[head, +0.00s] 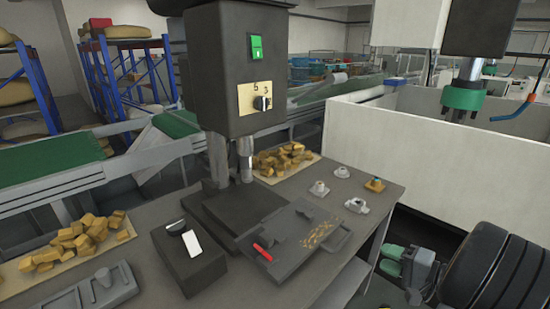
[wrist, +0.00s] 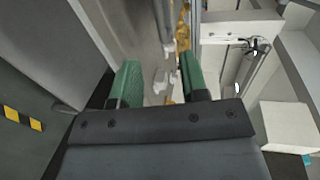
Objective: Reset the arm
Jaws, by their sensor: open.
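My gripper (wrist: 160,78) shows in the wrist view with its two green fingers spread apart. The gap between them is empty, and floor and machinery show beyond it. In the head view my gripper (head: 391,260) is low at the right, beside the right end of the grey worktable (head: 325,268). Its green finger pads are apart and touch nothing that I can see. A large dark ribbed part of my arm fills the lower right corner. No object is held.
A dark press machine (head: 228,70) stands on the worktable. A dark box (head: 190,262), a grey tray (head: 275,262) and several small metal parts lie there. A white-walled enclosure (head: 380,150) stands behind my arm. In the wrist view a white block (wrist: 288,127) is at right.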

